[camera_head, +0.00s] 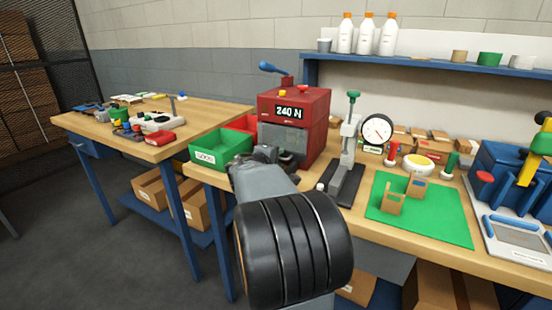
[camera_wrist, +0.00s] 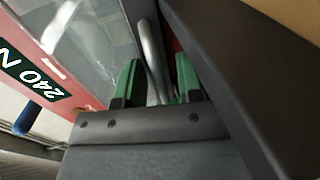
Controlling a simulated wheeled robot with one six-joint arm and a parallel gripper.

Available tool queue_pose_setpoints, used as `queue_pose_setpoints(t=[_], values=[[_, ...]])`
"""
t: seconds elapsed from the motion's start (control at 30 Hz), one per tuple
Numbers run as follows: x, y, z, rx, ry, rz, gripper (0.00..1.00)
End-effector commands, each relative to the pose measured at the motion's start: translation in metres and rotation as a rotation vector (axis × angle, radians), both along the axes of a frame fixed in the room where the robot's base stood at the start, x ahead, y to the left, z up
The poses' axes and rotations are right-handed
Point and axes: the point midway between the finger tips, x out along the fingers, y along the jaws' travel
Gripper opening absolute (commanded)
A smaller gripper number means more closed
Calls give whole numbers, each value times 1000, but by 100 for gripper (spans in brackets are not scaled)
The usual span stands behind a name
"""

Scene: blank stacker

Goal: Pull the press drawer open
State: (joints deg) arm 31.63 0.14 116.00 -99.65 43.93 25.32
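The red press (camera_head: 292,105) with a "240 N" display stands on the bench, left of centre in the head view. Its lower front, where my gripper (camera_head: 268,155) reaches, is largely hidden by my arm. The wrist view shows my gripper (camera_wrist: 158,85) with two green fingertips apart. A grey metal bar handle (camera_wrist: 150,50) runs between them, closer to the left finger, with a gap at the right one. Clear panels (camera_wrist: 95,40) of the press lie beside the handle. How far the drawer stands out cannot be told.
A green bin (camera_head: 220,148) sits left of the press, with a red bin (camera_head: 243,124) behind it. A dial gauge stand (camera_head: 348,150) stands close on the right. A green mat (camera_head: 420,210) lies farther right. The floor at left is clear.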

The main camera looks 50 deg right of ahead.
Motion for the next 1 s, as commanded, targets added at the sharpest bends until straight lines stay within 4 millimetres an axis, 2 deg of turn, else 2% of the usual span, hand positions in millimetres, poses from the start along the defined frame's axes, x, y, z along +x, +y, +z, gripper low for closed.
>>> queue_pose_setpoints(t=[0.17,0.5,0.87,1.0], values=[[0,0,0,0,0,0,32],[0,0,0,0,0,0,0],[0,0,0,0,0,0,0],[-8,2,-1,-3,-1,-16,0]])
